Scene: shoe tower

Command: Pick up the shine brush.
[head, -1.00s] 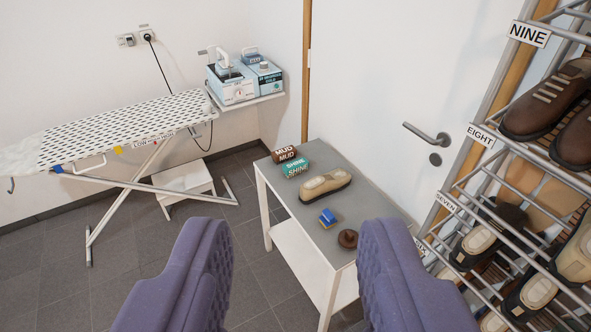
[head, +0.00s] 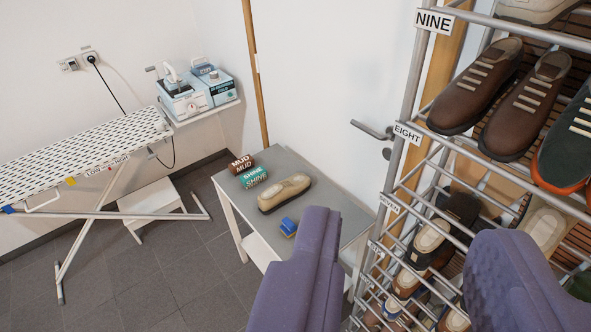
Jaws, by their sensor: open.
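The shine brush is the teal block lettered SHINE (head: 253,178). It lies on the back left part of the grey table (head: 345,198), just in front of the brown block lettered MUD (head: 241,164). A tan shoe (head: 285,193) lies close to its front right. My gripper (head: 410,232) is open and empty, its two purple fingers wide apart in the near foreground. The fingers are to the right of the brush and well short of it. The left finger hides the table's front right part.
A shoe rack (head: 401,103) with numbered tiers fills the right side. An ironing board (head: 60,160) stands at left. The floor (head: 160,262) between board and table is clear.

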